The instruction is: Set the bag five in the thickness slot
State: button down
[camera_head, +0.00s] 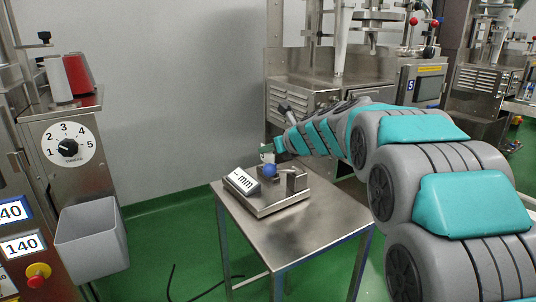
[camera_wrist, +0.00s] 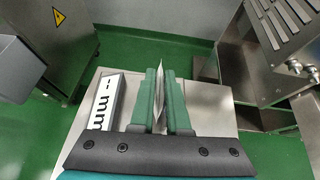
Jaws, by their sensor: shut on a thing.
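My gripper (camera_head: 276,147) is at the end of my arm, above the small metal table. In the wrist view its two green fingers (camera_wrist: 162,100) are shut on a thin pale bag (camera_wrist: 161,75), seen edge-on and upright. In the head view the bag (camera_head: 266,149) is a small pale patch below the fingers. The thickness gauge (camera_head: 262,208) stands on the table under the gripper, with a display (camera_head: 242,181) reading "-- mm", a blue ball (camera_head: 270,170) and a metal block (camera_head: 292,181). The display also shows in the wrist view (camera_wrist: 103,105), left of the fingers. I cannot make out the slot itself.
The table top (camera_head: 320,220) is bare to the right of the gauge. A machine with a dial (camera_head: 68,144) and a grey bin (camera_head: 92,240) stand at the left. A steel machine (camera_head: 290,95) stands behind the table. Dark cables lie on the green floor.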

jog(key=shift+f, duration=0.35)
jog(key=shift+f, duration=0.1)
jog(key=shift+f, duration=0.55)
jog(key=c, duration=0.9)
grip_release()
jog(key=shift+r, duration=0.55)
jog(key=v, duration=1.2)
jog(key=shift+s, duration=0.1)
